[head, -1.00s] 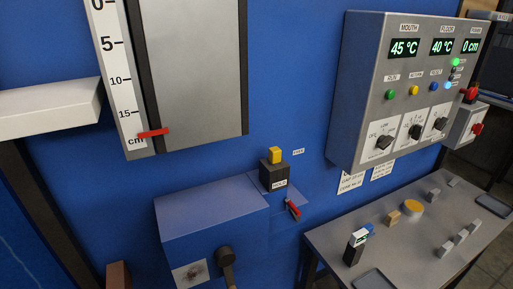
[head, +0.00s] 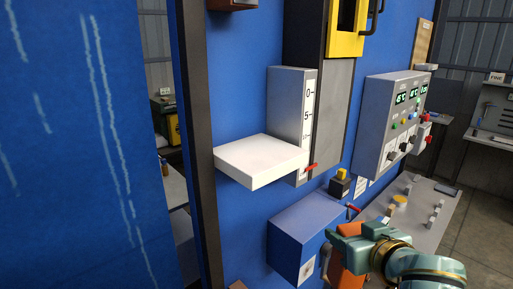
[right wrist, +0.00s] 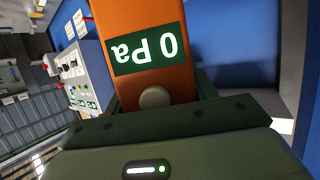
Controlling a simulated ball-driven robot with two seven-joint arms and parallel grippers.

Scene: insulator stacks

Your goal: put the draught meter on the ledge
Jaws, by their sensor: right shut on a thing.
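The draught meter (head: 350,267) is an orange block, held upright in my right gripper (head: 338,248) at the lower middle of the head view. In the right wrist view the meter (right wrist: 145,80) fills the middle, its display reading 0 Pa upside down. My right gripper is shut on it. The ledge (head: 245,158) is a white slab on the blue wall, with nothing on its top. It lies up and left of the meter in the head view, clearly apart from it. My left gripper is not in view.
A blue box (head: 300,235) juts from the wall below the ledge, close to the meter. A scale with a red pointer (head: 311,168) is right of the ledge. A control panel (head: 385,130) and grey bench (head: 425,215) stand farther right.

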